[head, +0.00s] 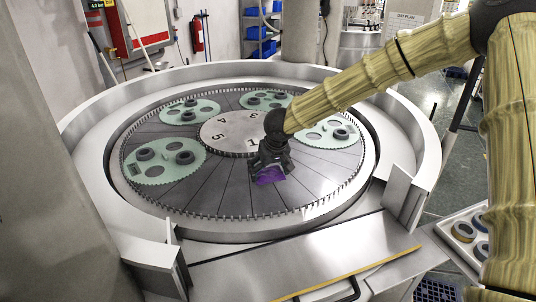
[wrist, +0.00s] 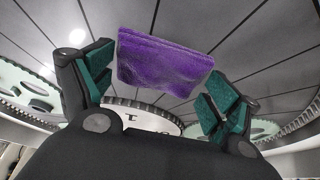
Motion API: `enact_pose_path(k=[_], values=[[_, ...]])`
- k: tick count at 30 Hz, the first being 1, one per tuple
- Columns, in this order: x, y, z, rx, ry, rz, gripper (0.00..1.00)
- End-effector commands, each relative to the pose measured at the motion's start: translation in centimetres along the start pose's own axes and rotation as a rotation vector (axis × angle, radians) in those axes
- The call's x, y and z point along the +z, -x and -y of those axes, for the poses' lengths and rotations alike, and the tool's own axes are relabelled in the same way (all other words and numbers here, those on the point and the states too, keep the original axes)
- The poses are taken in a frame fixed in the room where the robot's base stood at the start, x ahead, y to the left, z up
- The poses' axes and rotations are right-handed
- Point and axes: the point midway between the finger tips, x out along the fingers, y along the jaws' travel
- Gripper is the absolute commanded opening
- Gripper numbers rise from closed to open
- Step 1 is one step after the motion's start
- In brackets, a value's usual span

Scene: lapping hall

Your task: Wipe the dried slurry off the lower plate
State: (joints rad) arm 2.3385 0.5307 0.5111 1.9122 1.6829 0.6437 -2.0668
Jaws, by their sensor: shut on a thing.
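My gripper (head: 268,165) is shut on a folded purple cloth (head: 271,175), over the front part of the grey lower plate (head: 225,190), just in front of the numbered hub. In the wrist view the cloth (wrist: 163,62) sits between the green-padded fingers of the gripper (wrist: 160,75). The segmented plate (wrist: 255,60) shows behind it. I cannot tell whether the cloth touches the plate. No distinct slurry patch stands out on the bare plate; part of it is hidden by my gripper and cloth.
Several green toothed carriers with dark rings, such as the left one (head: 152,174), lie around the hub (head: 226,131). A toothed ring and a raised pale rim (head: 90,190) surround the plate. A tray of rings (head: 451,222) stands at right. The front plate area is free of carriers.

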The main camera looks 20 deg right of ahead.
Motion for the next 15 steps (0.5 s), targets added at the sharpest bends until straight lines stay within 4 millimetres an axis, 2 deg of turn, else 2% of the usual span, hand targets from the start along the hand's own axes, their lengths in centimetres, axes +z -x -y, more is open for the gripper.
enact_pose_path(k=[1,15], values=[[-0.3,0.8,-0.1,0.000,-0.001,0.000,0.70],[-1.1,3.4,-0.9,0.004,-0.010,-0.002,0.70]])
